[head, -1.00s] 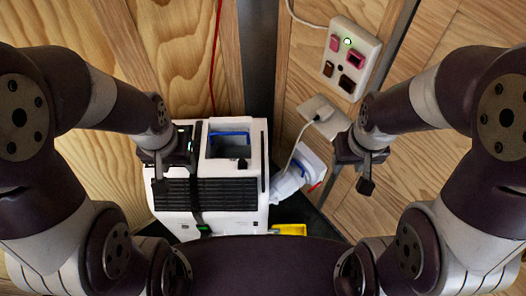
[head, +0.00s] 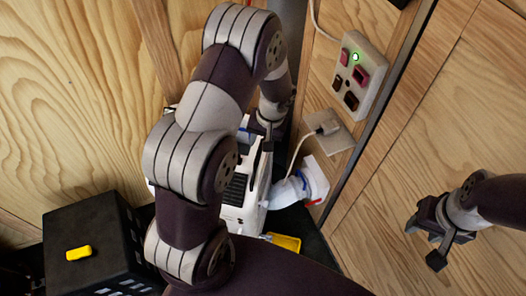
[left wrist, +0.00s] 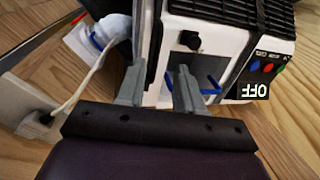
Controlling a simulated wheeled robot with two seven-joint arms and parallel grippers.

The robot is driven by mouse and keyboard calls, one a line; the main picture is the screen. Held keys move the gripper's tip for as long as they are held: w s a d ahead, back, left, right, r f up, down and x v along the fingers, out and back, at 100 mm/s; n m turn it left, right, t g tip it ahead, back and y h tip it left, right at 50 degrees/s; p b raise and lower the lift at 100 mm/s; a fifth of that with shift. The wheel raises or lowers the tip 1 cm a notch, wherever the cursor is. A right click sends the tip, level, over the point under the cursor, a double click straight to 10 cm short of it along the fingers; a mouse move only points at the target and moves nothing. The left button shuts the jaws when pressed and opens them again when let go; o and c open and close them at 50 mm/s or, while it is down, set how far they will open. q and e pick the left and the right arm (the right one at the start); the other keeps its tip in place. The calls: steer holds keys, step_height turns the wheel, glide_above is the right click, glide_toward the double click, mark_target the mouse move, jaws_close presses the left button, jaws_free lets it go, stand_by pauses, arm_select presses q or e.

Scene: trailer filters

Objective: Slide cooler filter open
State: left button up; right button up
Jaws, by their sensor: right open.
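The white cooler (head: 232,214) with black grilles stands in the corner, largely hidden behind my left arm in the head view. In the left wrist view the cooler (left wrist: 218,45) shows a black knob, an OFF label and a recess with a blue-edged part (left wrist: 207,86). I cannot tell whether this part is the filter. My left gripper (left wrist: 158,80) has its fingers apart at the cooler's edge, the right finger close to the recess; contact is unclear. In the head view its fingers are mostly hidden. My right gripper (head: 427,240) is open and empty, well right of the cooler.
A power strip (head: 361,73) and a plugged-in outlet (head: 328,129) are on the wooden wall, with a cable running down to a white pipe fitting (head: 290,190). A black crate (head: 95,245) with a yellow item (head: 78,253) stands left. Another yellow item (head: 284,241) lies by the cooler.

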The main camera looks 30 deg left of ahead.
mark_target(257, 157)
arm_select(q)
steer(key=f, duration=0.5)
steer(key=shift+s+a, duration=0.1)
steer(key=shift+s, duration=0.1)
steer(key=shift+a+f, duration=0.25)
steer(key=shift+f, duration=0.2)
steer(key=shift+d, duration=0.1)
steer(key=shift+c, duration=1.2)
jaws_close()
steer(key=shift+s, duration=0.1)
